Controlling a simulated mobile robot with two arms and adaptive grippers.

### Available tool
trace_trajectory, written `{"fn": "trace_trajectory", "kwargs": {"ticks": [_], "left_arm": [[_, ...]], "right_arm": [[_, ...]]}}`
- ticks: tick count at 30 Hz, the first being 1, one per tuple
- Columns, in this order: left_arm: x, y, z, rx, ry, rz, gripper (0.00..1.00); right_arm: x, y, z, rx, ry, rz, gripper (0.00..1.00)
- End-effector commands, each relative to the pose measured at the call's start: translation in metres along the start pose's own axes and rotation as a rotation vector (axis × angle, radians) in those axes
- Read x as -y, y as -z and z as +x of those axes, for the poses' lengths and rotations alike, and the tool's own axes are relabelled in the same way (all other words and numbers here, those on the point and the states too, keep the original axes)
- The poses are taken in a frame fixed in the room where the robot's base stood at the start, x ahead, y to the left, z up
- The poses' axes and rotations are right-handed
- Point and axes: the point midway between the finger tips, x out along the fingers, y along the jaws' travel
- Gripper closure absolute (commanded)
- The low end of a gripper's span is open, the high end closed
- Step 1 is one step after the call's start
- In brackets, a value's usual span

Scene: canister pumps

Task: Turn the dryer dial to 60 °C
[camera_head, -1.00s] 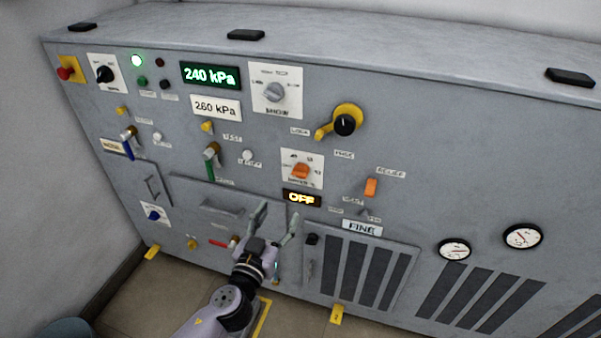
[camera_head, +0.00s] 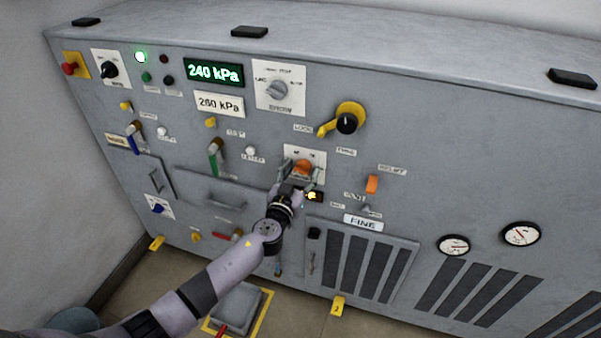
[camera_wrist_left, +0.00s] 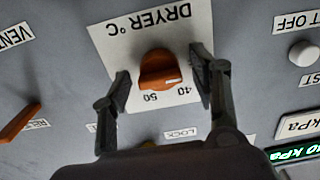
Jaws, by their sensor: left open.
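The orange dryer dial (camera_head: 303,168) sits on a white plate on the grey panel. My left gripper (camera_head: 301,177) is at it, covering its lower part in the head view. In the left wrist view, which is upside down, the dial (camera_wrist_left: 158,71) sits between the fingers of my open left gripper (camera_wrist_left: 163,78). Both fingers look apart from the dial. The white plate (camera_wrist_left: 185,32) reads "DRYER °C", with "50" and "40" visible. The dial's white mark lies on its lower right, toward "40". No "60" shows. My right gripper is out of view.
A white button (camera_head: 250,150) is left.

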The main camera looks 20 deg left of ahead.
Motion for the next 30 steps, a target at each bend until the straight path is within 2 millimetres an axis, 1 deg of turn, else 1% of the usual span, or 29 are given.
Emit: {"fn": "trace_trajectory", "kwargs": {"ticks": [5,26,27,30], "left_arm": [[-0.0003,-0.0003,-0.0002,0.0,-0.001,0.0,0.45],[-0.0001,-0.0004,-0.0006,0.001,0.0,0.0,0.91],[-0.0001,-0.0004,-0.0006,0.001,0.0,0.0,0.93],[-0.0001,-0.0005,-0.0006,0.001,0.0,0.002,0.93]], "right_arm": [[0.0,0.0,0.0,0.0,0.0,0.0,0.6],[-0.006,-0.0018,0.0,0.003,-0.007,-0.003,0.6],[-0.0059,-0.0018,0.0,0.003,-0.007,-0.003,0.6],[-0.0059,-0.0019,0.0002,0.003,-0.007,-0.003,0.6]]}}
